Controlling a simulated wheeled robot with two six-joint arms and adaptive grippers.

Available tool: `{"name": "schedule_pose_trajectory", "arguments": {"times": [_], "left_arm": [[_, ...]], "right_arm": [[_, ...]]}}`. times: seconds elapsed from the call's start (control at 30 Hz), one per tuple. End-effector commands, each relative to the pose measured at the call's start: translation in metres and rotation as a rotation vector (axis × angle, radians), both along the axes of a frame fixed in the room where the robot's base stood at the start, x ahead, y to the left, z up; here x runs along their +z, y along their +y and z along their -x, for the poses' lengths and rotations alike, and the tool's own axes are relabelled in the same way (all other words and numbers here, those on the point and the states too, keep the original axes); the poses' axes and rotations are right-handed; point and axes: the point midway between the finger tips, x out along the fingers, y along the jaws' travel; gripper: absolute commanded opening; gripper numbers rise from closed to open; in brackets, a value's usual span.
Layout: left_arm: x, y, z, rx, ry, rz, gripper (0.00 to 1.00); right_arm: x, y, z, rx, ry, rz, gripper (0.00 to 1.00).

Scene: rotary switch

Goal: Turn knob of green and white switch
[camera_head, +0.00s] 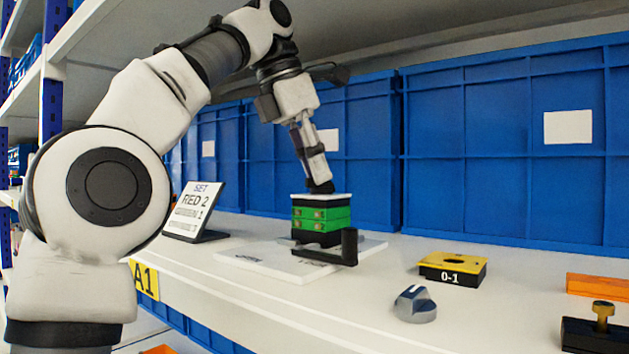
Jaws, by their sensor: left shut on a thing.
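The green and white switch (321,216) stands on a white board on the shelf, with green layers, a black lower part and a white top. My left gripper (322,187) reaches down from above and is shut at the top of the switch. The knob is hidden between its fingers, so its angle cannot be told. My right gripper is not in view.
A black bracket (345,248) stands in front of the switch. A sign (194,210) is at its left. A grey knob (414,304), a yellow block marked 0-1 (453,268) and a brass-topped black part (601,330) lie at right. Blue bins (500,150) line the back.

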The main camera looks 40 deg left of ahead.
Motion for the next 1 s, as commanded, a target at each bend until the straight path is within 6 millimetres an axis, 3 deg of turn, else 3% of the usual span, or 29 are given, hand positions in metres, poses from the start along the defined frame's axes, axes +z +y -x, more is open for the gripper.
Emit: {"name": "schedule_pose_trajectory", "arguments": {"times": [0.5,1.0], "left_arm": [[-0.001,-0.004,0.001,0.338,0.000,-0.001,0.00],[-0.001,-0.004,0.002,0.390,0.001,-0.001,0.00]], "right_arm": [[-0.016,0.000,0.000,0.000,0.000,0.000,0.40],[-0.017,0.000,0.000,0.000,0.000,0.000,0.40]]}}
